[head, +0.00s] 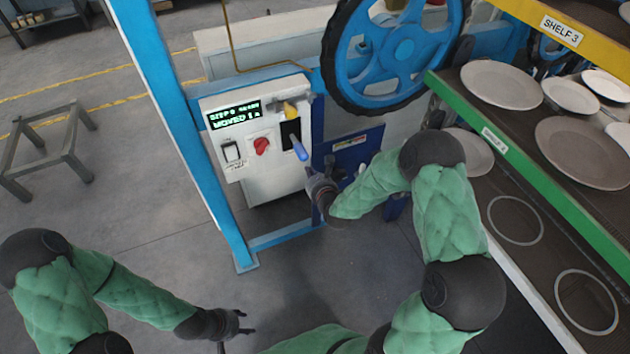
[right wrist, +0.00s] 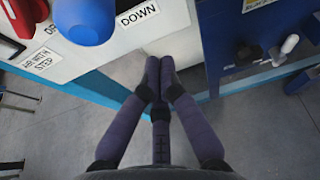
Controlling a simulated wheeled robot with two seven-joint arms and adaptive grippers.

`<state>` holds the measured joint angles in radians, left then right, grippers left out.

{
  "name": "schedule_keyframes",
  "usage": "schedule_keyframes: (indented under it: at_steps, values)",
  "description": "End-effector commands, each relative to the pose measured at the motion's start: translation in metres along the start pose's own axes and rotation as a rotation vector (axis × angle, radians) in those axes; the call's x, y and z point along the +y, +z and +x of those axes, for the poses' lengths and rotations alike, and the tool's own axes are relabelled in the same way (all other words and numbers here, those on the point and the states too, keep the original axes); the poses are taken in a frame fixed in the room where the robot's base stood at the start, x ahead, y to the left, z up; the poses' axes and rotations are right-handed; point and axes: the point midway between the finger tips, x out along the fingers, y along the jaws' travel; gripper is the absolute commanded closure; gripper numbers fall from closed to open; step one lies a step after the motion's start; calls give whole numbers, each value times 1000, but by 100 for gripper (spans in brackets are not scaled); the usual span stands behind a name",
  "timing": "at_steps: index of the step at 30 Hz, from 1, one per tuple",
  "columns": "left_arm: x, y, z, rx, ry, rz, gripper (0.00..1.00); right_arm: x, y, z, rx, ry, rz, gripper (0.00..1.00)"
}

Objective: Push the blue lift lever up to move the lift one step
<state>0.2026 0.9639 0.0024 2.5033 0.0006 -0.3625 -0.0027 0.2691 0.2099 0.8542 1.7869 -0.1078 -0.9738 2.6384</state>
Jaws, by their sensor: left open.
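The blue lift lever (head: 299,150) sticks out of a dark slot on the white control panel (head: 232,172), its blue grip slanting down to the right. Its rounded blue end also shows large in the right wrist view (right wrist: 85,20), beside a "DOWN" label. My right gripper (head: 313,180) is just below the lever's grip. In the right wrist view the gripper's fingers (right wrist: 160,78) are brought together, with nothing between them, and show apart from the lever. My left gripper (head: 246,322) is open and empty over the floor at lower left, far from the panel.
The panel has a green-lettered display (head: 234,116) reading "MOVED 1", a red knob (head: 261,146), a yellow handle (head: 290,109) and a switch (head: 231,151). A blue wheel (head: 400,48) is above right. Plate shelves (head: 500,145) stand at right; open floor lies left.

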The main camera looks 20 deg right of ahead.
Motion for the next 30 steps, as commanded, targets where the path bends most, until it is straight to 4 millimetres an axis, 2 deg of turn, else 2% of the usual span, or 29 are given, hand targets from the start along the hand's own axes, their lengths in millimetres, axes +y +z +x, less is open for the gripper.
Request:
schedule_keyframes:
  at_steps: [1, 6, 12, 25, 30]
  values:
    - [-1, 0, 3, 0, 0, 0, 51, 1, -2, 8, 1, 1, 0, 100]
    - [0, 0, 0, 0, 0, 0, 51, 0, 22, -2, -2, 0, -1, 100]
    - [0, 0, -1, 0, 0, 0, 51, 0, 35, -7, 0, 0, -1, 100]
    - [0, 0, -1, 0, 0, 0, 51, 0, 38, -8, 3, 0, -1, 100]
    - [5, 0, -13, 0, 0, 0, 51, -2, 44, -10, 41, 3, -5, 100]
